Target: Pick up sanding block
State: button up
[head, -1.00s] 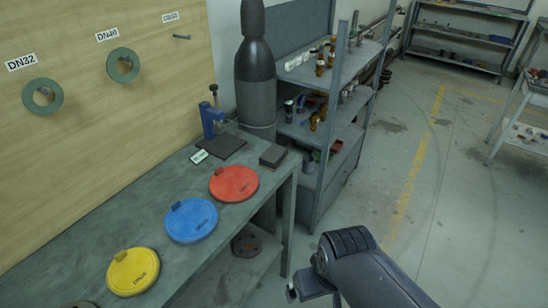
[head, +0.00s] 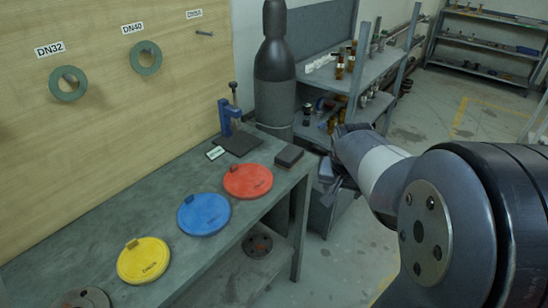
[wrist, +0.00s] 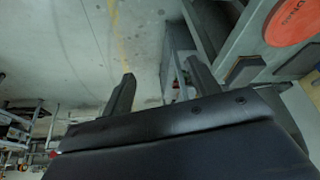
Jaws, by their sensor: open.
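The sanding block appears to be the dark rectangular block (head: 289,156) lying flat near the right end of the grey workbench (head: 110,215). In the wrist view a dark block (wrist: 243,72) shows at the upper right, near the bench edge. My gripper (head: 328,172) is to the right of the bench end, apart from the block, and partly hidden by my arm in the head view. In the wrist view my gripper (wrist: 160,82) has its two fingers spread, with only floor and a shelf leg behind the gap.
Red (head: 248,181), blue (head: 204,214) and yellow (head: 144,261) discs lie left of the block. A dark gas cylinder (head: 274,75) and a loaded shelf (head: 335,95) stand beyond the bench end.

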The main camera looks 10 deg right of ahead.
aim_at(287, 159)
jog(key=l+u, duration=0.1)
jog(key=u, duration=0.35)
jog(key=i+l+u, duration=0.1)
jog(key=u, duration=0.3)
jog(key=l+u, duration=0.25)
jog(key=u, duration=0.2)
jog(key=l+u, duration=0.15)
jog(key=u, duration=0.25)
jog(key=l+u, duration=0.15)
jog(key=l, duration=0.3)
jog(key=k+l+u, duration=0.1)
jog(key=l, duration=0.35)
jog(key=k+l+u, duration=0.15)
jog(key=l, duration=0.25)
jog(key=l+u, duration=0.1)
jog(key=l, duration=0.35)
jog(key=k+l+u, duration=0.15)
jog(key=l, duration=0.25)
jog(key=k+l+u, duration=0.1)
jog(key=l, duration=0.3)
jog(key=k, duration=0.1)
